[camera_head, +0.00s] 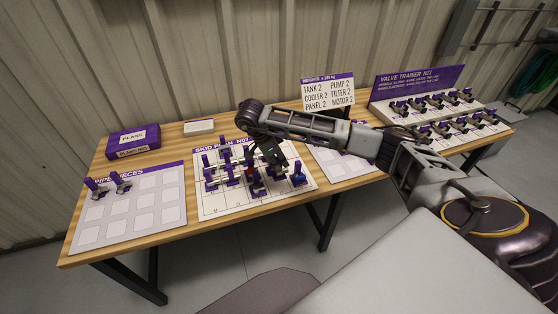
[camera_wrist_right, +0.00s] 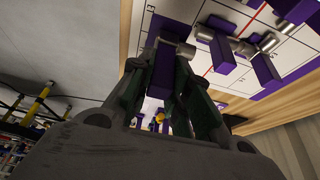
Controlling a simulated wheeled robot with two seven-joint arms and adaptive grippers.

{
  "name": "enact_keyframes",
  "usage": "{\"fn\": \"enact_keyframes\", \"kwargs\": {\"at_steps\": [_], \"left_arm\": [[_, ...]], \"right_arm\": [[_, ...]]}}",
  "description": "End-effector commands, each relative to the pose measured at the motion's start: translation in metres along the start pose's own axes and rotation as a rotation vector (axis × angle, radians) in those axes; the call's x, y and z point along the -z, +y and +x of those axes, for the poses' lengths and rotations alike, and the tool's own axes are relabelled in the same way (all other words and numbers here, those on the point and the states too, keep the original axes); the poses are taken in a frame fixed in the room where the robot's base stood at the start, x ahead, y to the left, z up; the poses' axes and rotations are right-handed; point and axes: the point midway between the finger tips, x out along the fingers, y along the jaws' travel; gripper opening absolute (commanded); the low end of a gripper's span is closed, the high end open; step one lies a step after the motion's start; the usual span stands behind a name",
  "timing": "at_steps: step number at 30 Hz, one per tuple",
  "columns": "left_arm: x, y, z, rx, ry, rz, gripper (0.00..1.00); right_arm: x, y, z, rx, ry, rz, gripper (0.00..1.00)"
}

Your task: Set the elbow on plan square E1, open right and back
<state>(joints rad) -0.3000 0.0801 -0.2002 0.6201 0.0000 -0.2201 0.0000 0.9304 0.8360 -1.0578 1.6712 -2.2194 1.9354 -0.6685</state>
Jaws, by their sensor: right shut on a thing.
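My right gripper (camera_head: 271,160) reaches over the skid plan board (camera_head: 225,208) from the right. In the right wrist view, my right gripper (camera_wrist_right: 163,100) is shut on the elbow (camera_wrist_right: 163,68), a purple block with a silver pipe end. The elbow is over or close to the white, red-lined plan; I cannot tell whether it touches. In the head view the gripper and crowded pieces hide it, and the square E1 label cannot be read. My left gripper is not in view.
Several purple and silver pieces (camera_head: 211,175) stand on the plan around the gripper. The pipe pieces board (camera_head: 130,217) at left holds a few pieces. A purple plans box (camera_head: 133,141), a weights sign (camera_head: 328,92) and the valve trainer (camera_head: 425,82) stand behind. The plan's front is clear.

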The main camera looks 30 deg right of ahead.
Motion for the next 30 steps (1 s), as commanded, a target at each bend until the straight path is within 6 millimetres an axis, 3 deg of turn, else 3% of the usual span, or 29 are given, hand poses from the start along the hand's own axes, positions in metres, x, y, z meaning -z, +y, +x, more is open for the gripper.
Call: {"fn": "enact_keyframes", "kwargs": {"at_steps": [30], "left_arm": [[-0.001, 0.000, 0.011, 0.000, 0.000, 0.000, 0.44]], "right_arm": [[-0.006, 0.000, 0.015, 0.001, 0.000, 0.001, 0.00]]}}
